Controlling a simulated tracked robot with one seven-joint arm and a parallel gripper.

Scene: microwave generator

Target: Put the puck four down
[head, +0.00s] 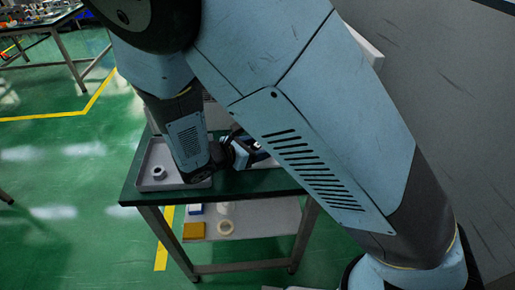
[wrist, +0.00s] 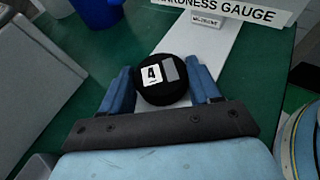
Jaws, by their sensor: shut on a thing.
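Puck four is a black round puck with a white "4" label and a grey patch on its top (wrist: 162,80). In the wrist view it sits between the blue fingers of my gripper (wrist: 163,84), which is shut on it. The "4" faces the camera. Below and behind the puck lies a white strip (wrist: 208,45) on the green table top (wrist: 262,75). I cannot tell whether the puck touches the strip or hangs above it. In the head view my gripper (head: 246,153) is over the table, partly covered by my arm, and I cannot make out the puck there.
A "HARDNESS GAUGE" sign (wrist: 228,10) stands beyond the puck, with a blue container (wrist: 97,10) to its left. A grey tray (head: 149,184) holding a white ring-like piece (head: 159,173) is on the table's left side. A yellow box (head: 194,230) sits on the lower shelf.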

